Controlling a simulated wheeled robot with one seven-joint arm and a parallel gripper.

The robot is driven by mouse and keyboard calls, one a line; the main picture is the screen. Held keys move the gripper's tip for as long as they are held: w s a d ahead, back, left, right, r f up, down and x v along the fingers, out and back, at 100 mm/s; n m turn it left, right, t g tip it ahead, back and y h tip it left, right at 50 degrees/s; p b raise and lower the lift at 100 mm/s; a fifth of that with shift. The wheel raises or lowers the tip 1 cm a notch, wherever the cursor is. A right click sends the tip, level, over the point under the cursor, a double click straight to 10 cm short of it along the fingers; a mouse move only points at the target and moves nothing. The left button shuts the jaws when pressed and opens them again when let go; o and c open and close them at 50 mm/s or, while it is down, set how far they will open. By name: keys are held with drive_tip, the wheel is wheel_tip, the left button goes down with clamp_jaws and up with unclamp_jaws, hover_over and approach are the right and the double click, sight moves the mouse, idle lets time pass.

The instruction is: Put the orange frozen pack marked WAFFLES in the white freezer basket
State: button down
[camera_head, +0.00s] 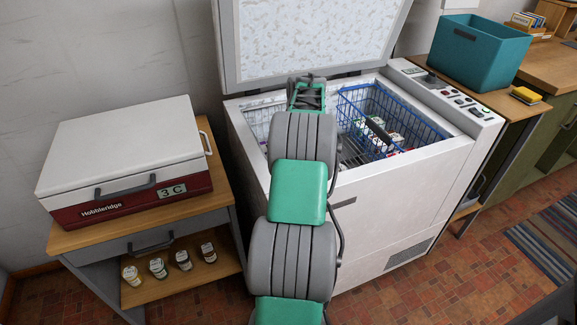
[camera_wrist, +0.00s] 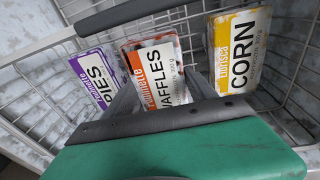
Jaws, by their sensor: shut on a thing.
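The orange and white WAFFLES pack (camera_wrist: 154,72) is between the fingers of my gripper (camera_wrist: 163,86) in the wrist view. My gripper is shut on it. The pack is upright, inside the outline of the white freezer basket (camera_wrist: 48,46); I cannot tell whether it touches the basket floor. A purple PIES pack (camera_wrist: 92,78) is on its left and a yellow CORN pack (camera_wrist: 239,48) on its right. In the head view the white basket (camera_head: 262,115) shows at the left of the open freezer. My arm hides the gripper and pack there.
A blue wire basket (camera_head: 425,128) with several packs fills the right of the freezer (camera_head: 390,205). The lid (camera_head: 310,40) is raised behind. A dark basket handle (camera_wrist: 115,16) crosses above the packs. A red and white cooler (camera_head: 125,150) stands on the left cart.

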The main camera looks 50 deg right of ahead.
wheel_tip(320, 180, down, 3)
drive_tip(key=shift+f, duration=0.15)
drive_tip(key=shift+c, duration=1.3)
unclamp_jaws()
drive_tip(key=shift+f, duration=0.15)
drive_tip(key=r, duration=0.4)
drive_tip(key=s+r+p, duration=0.1)
drive_tip(key=r, duration=0.7)
drive_tip(key=shift+s+p, duration=0.35)
drive_tip(key=shift+p, duration=0.05)
drive_tip(key=shift+r, duration=0.1)
